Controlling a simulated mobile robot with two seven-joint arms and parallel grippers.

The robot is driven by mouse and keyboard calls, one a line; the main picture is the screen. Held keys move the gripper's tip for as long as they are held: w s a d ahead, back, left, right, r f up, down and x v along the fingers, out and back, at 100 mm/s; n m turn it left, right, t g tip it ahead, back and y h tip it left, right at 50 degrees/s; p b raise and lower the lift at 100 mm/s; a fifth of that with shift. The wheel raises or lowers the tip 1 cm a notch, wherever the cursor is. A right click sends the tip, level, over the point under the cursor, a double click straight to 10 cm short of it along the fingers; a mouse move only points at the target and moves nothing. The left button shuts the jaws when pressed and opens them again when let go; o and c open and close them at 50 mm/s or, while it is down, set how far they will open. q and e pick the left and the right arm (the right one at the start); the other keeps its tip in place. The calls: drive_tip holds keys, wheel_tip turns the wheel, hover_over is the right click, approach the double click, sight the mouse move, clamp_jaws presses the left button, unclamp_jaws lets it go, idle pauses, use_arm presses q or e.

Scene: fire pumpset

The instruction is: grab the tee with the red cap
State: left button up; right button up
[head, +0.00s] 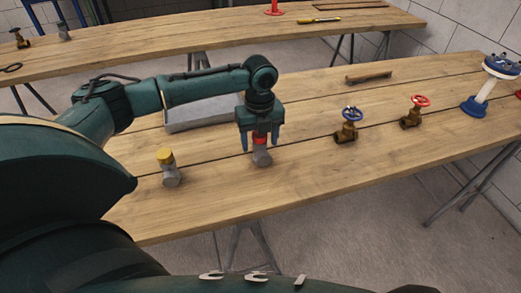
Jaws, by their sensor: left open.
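The tee with the red cap (262,157) stands upright on the near wooden table, a grey body with a red top. My left gripper (260,142) points straight down over it. Its two fingers are open, one on each side of the red cap, and the grey body shows below them. I cannot tell whether the fingers touch the cap. A similar grey tee with a yellow cap (168,168) stands to the left, apart from the gripper. My right gripper is not in view.
A grey metal tray (207,116) lies behind my left gripper. A blue-wheel valve (347,126) and a red-wheel valve (412,112) stand to the right. A small wooden piece (369,77) lies farther back. A blue and white stand (487,85) is at the far right. Bare wood separates them.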

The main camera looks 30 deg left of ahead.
use_arm(q)
drive_tip(key=shift+f, duration=1.4)
drive_tip(key=shift+c, duration=0.4)
drive_tip(key=shift+w+r, duration=0.1)
drive_tip(key=c, duration=1.2)
